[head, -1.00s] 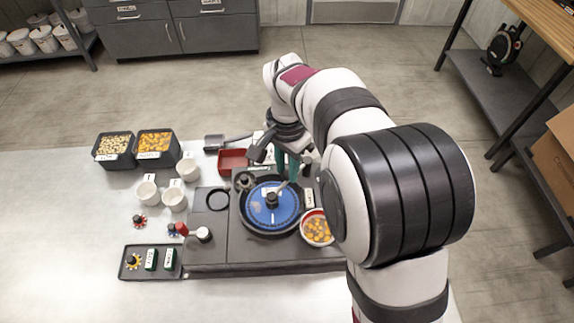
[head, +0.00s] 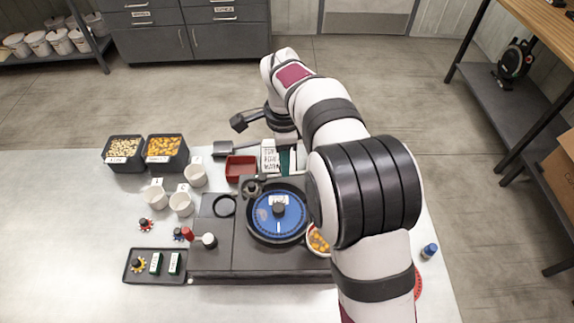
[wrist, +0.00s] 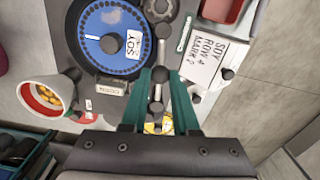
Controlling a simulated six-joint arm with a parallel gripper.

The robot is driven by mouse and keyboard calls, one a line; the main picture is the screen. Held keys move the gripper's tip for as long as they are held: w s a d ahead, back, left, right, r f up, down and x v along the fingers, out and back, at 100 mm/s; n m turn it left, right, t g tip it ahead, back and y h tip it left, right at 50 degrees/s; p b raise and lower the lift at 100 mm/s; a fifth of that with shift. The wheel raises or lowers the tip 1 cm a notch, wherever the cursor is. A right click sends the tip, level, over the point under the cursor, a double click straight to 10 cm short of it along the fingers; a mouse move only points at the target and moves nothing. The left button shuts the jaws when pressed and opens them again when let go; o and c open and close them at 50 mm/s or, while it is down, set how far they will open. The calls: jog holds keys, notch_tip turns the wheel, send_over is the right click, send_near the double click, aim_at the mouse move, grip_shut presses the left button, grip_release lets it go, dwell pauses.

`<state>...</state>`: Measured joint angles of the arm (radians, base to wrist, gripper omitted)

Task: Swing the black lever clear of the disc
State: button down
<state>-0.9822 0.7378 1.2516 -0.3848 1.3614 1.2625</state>
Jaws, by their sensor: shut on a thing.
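The blue disc (head: 265,222) sits in its round black housing with a white SOY label and dark central hub, and shows in the wrist view (wrist: 95,58). My gripper's teal fingers (wrist: 161,78) are shut around a dark knob on the lever (wrist: 162,52). The lever's greyish bar runs beside the disc's edge, apart from its blue face, in the wrist view. In the head view nothing lies across the visible disc face. The fingers are mostly hidden there behind my arm, with some teal showing, and I cannot make out the lever.
A bowl of orange seeds (wrist: 33,91) stands beside the housing. A card (wrist: 218,50) reading SOY ROW 4 MARK 2 and a red tray (head: 241,167) are behind it. White cups (head: 181,203) and seed bins (head: 167,153) stand left. A blue bottle (head: 430,250) stands right.

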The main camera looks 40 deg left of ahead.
jog(key=shift+w+a+m, duration=0.4)
jog(key=shift+w+m, duration=0.05)
jog(key=shift+m, duration=0.4)
jog(key=shift+w+a+m, duration=0.35)
jog(key=shift+w+m, duration=0.05)
jog(key=shift+m, duration=0.45)
jog(key=shift+r, duration=0.1)
jog(key=c, duration=0.7)
grip_release()
jog(key=shift+o, duration=0.2)
notch_tip(320, 180, up, 16)
